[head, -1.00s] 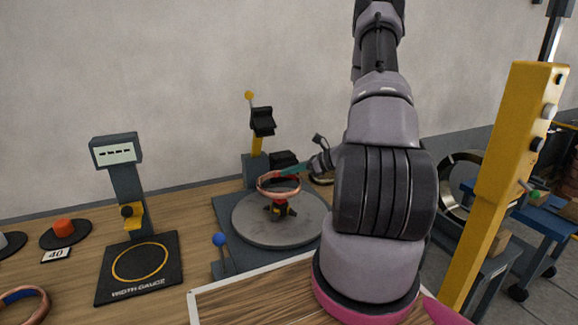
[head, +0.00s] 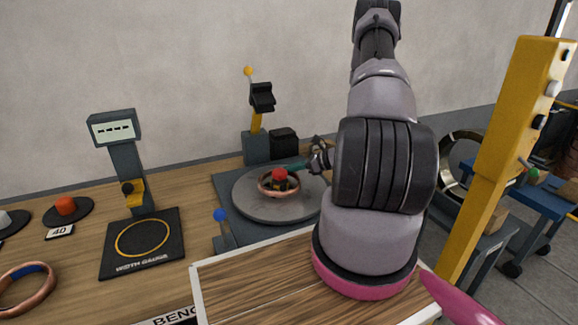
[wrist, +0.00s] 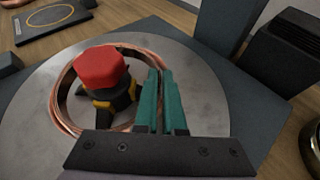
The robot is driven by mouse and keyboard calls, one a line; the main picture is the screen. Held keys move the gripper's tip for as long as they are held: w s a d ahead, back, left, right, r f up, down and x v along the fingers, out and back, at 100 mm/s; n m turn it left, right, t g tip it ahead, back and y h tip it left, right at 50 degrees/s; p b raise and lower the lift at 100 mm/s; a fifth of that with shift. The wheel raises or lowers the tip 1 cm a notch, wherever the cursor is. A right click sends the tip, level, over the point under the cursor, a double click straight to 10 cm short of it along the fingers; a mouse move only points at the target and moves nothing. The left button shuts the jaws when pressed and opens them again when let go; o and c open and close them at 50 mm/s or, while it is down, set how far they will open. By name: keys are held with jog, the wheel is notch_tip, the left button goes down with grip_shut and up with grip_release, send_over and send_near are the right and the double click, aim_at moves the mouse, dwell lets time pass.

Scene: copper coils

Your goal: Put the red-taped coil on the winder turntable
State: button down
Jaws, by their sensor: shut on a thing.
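The copper coil (head: 262,186) is around the central hub of the winder turntable (head: 247,207), low over the grey disc. In the wrist view the coil (wrist: 63,112) encircles the hub with its red cap (wrist: 101,68) and black and yellow jaws. I cannot tell whether the coil touches the disc. No red tape can be made out on it; my fingers may hide part of it. My gripper (head: 297,168), with green fingers, is shut on the coil's right side; its fingertips (wrist: 160,78) also show in the wrist view.
A width gauge (head: 142,240) stands left of the winder. A lever with a blue knob (head: 220,215) is at the winder's front left. Another copper coil (head: 27,290) with blue tape lies at the far left. A yellow post (head: 487,170) stands right of my arm.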

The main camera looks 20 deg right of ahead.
jog(key=c, duration=0.9)
grip_release()
jog(key=shift+d, duration=0.1)
jog(key=v, duration=1)
jog(key=shift+s+d+r, duration=0.1)
jog(key=shift+s+d, duration=0.1)
jog(key=shift+s, duration=0.05)
jog(key=s+a+r+n+g+h, duration=0.1)
jog(key=a+r+n+g, duration=0.1)
jog(key=a+r+n, duration=0.35)
jog(key=s+a+r+n+g, duration=0.1)
jog(key=a+r+n+g, duration=0.15)
jog(key=r, duration=0.65)
jog(key=s+a+r+n+g+h, duration=0.1)
jog(key=a+r+n, duration=0.35)
jog(key=r, duration=0.35)
jog(key=s+a+r+n+t+h, duration=0.1)
jog(key=s+a+r+n+h, duration=0.1)
jog(key=s+r, duration=0.3)
jog(key=s+a+r+n+t+h, duration=0.1)
jog(key=s+a+r+n+h, duration=0.1)
jog(key=s+r+n, duration=0.3)
jog(key=s+a+r+n+t+h, duration=0.2)
jog(key=s+a+r+n, duration=0.1)
jog(key=s+r, duration=0.2)
notch_tip(320, 180, up, 2)
jog(key=shift+s+a+r+n, duration=0.1)
jog(key=shift+s+a+n, duration=0.05)
jog(key=shift+s+n, duration=0.1)
